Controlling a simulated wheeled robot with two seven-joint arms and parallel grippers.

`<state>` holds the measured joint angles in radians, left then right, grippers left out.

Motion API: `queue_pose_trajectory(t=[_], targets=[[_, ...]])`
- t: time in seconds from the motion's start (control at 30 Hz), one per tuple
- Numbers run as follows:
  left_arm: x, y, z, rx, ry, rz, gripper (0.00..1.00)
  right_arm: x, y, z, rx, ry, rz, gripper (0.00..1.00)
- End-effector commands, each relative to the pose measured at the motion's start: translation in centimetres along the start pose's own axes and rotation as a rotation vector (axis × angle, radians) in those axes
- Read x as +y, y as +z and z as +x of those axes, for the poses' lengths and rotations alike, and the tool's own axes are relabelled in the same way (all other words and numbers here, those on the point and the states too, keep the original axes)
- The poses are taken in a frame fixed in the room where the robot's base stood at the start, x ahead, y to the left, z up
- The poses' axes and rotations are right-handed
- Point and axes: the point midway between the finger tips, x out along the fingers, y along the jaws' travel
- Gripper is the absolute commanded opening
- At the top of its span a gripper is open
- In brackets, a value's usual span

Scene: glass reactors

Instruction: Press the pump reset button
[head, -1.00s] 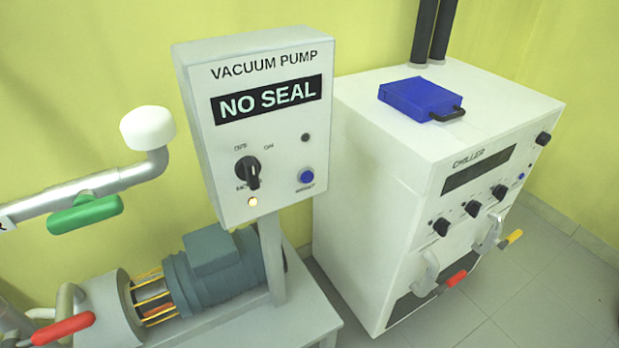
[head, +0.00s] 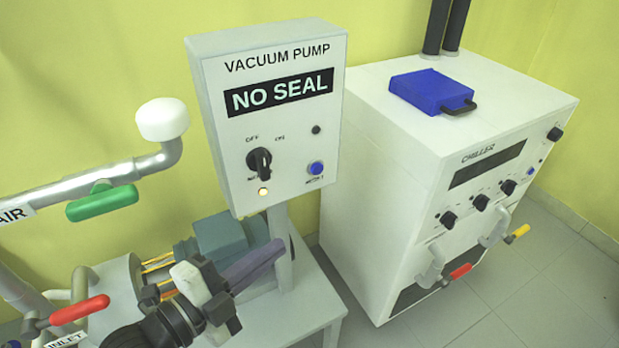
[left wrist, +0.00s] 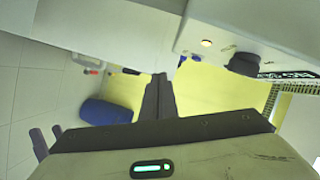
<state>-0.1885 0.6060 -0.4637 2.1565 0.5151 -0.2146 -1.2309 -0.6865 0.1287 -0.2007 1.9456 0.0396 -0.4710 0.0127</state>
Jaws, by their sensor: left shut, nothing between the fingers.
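The pump reset button (head: 315,168) is a small round blue button at the lower right of the white vacuum pump box (head: 230,180). My left gripper (head: 276,250) comes in from the lower left, its fingers together and empty. Its tips are below and left of the button, by the box's post, apart from the button in the picture. In the left wrist view the shut fingers (left wrist: 160,82) point up the picture.
The box display (head: 282,93) reads NO SEAL. A black rotary knob (head: 259,162) sits left of the button. The pump motor (head: 215,240) is behind my gripper. A white chiller (head: 375,180) with a blue case (head: 432,92) on top stands to the right.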

Motion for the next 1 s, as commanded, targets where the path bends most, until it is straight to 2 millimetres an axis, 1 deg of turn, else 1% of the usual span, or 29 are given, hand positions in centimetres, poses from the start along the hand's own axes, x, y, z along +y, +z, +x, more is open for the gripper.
queue_pose_trajectory(t=[0.03, 0.1, 0.2, 0.3, 0.43, 0.77, 0.87, 0.97, 1.0], targets=[[-1.7, -0.9, 0.1, 0.039, -0.019, 0.103, 0.00, 0.0, -0.1, -0.1, 0.000, 0.001, 0.001, 0.59], [-3.3, -1.9, 0.1, 0.078, -0.042, 0.217, 0.00, 0.1, -0.2, -0.2, 0.003, 0.001, 0.001, 0.59], [-4.8, -3.0, 0.0, 0.115, -0.067, 0.335, 0.00, 0.1, -0.4, -0.3, 0.006, 0.001, 0.002, 0.59], [-5.6, -3.5, 0.0, 0.133, -0.084, 0.402, 0.00, 0.1, -0.4, -0.3, 0.007, 0.001, 0.002, 0.59], [-5.8, -3.7, -0.1, 0.140, -0.090, 0.432, 0.00, 0.1, -0.4, -0.3, 0.006, 0.001, 0.002, 0.59], [-5.9, -3.7, 0.1, 0.138, -0.091, 0.429, 0.00, 0.1, -0.3, -0.3, 0.004, 0.001, 0.000, 0.59], [-6.0, -3.9, 0.9, 0.138, -0.094, 0.428, 0.00, 0.1, -0.4, -0.4, 0.004, 0.001, 0.000, 0.59], [-6.3, -4.2, 2.5, 0.139, -0.096, 0.426, 0.00, 0.0, -0.6, -0.6, 0.004, 0.000, 0.000, 0.59], [-6.3, -4.3, 3.2, 0.138, -0.095, 0.426, 0.00, 0.0, -0.7, -0.7, 0.004, 0.000, 0.001, 0.59]])
